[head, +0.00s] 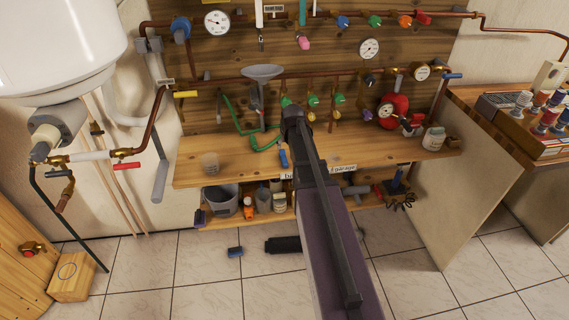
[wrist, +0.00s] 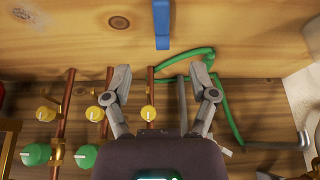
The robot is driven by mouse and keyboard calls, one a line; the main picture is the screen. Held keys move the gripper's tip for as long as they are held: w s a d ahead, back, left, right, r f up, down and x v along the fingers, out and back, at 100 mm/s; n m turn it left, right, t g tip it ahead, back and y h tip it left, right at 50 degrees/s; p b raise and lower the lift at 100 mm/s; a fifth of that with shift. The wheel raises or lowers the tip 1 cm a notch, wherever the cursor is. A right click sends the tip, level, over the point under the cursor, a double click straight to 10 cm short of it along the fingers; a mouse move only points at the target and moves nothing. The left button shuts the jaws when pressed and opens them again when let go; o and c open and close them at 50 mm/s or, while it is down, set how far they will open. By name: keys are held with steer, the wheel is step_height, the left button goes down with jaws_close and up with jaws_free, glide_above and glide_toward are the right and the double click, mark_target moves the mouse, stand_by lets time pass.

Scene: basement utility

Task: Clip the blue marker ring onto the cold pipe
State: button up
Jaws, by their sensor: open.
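My gripper (head: 293,116) is at the end of the arm, over the back of the workbench in front of the pipe wall. In the wrist view my gripper (wrist: 161,84) is open, with nothing between its fingers. A narrow blue piece (wrist: 161,24) lies on the bench ahead of the fingers, apart from them; it also shows beside my arm in the head view (head: 283,158). I cannot tell whether it is the blue marker ring. Copper pipes (wrist: 150,95) with yellow knobs run behind the fingers. I cannot tell which pipe is the cold one.
A green hose (wrist: 228,105) lies close to one finger. A tray (head: 535,145) of coloured spools stands at right. A blue block (head: 235,252) and a black cylinder (head: 283,244) lie on the floor.

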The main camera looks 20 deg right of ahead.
steer(key=b, duration=0.5)
glide_above(284, 158)
steer(key=s, duration=0.3)
steer(key=shift+w+a+f, duration=0.1)
steer(key=shift+a+f, duration=0.05)
steer(key=shift+f, duration=1.35)
steer(key=shift+a+f, duration=0.1)
steer(key=shift+f, duration=1.4)
steer(key=shift+w+f+b, duration=0.1)
steer(key=shift+f+b, duration=0.05)
steer(key=shift+b, duration=0.2)
steer(key=shift+f, duration=0.1)
steer(key=shift+w+b+x, duration=0.1)
steer(key=shift+b+x, duration=1.1)
steer(key=shift+x, duration=0.05)
steer(key=shift+w+b+x, duration=0.15)
steer(key=shift+b+x, duration=1)
steer(key=shift+x, duration=0.1)
steer(key=shift+c, duration=0.2)
jaws_close()
